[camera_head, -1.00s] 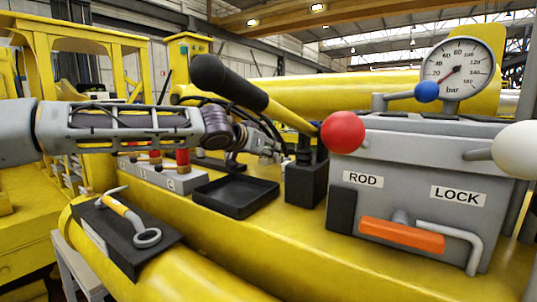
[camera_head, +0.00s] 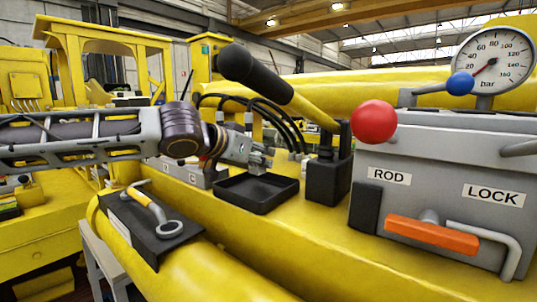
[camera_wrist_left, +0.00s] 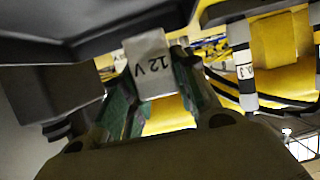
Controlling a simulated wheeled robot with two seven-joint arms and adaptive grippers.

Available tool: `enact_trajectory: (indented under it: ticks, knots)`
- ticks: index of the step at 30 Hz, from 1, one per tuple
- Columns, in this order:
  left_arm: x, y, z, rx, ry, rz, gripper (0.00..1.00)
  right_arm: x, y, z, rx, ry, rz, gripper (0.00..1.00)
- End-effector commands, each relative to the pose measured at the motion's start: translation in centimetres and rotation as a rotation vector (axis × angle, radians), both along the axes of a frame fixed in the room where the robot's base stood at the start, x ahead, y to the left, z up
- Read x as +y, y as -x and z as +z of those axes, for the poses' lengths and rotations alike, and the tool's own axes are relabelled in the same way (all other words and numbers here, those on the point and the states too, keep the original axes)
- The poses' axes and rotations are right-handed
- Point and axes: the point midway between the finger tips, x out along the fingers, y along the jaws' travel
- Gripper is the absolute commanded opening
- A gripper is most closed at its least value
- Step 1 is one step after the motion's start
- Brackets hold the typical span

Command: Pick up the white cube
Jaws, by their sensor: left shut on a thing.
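My left gripper (camera_head: 262,160) is above the back edge of a black tray (camera_head: 257,207) in the head view. In the left wrist view, its green-padded fingers (camera_wrist_left: 155,92) are shut on a white block marked "12 V" (camera_wrist_left: 150,58), which fits the white cube. The block shows upside down between the pads, and its far sides are hidden. In the head view I cannot clearly pick the cube out from the grey fingers. My right gripper is not in view.
A black box (camera_head: 328,180) with a yellow, black-gripped lever (camera_head: 265,75) stands right of the tray. Black hoses (camera_head: 275,115) run behind the gripper. A grey ROD/LOCK box (camera_head: 440,215) with a red ball (camera_head: 374,121) is at the right. A black plate with a handle (camera_head: 150,225) is front left.

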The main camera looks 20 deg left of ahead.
Motion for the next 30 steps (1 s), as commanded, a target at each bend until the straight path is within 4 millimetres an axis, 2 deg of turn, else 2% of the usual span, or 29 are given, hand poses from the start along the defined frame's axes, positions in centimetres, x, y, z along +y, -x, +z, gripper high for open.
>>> enact_trajectory:
  ticks: [6,12,18,30]
  knots:
    - [1.0,2.3,0.1,-0.002,0.002,0.000,0.05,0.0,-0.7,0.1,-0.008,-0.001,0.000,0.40]
    - [1.6,3.6,0.1,0.000,0.003,0.002,0.05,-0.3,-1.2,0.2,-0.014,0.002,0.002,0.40]
    - [1.8,4.3,0.1,-0.001,0.001,0.000,0.05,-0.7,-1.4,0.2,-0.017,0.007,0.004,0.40]
    - [1.8,4.4,0.0,0.000,0.001,0.000,0.05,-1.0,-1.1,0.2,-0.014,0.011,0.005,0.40]
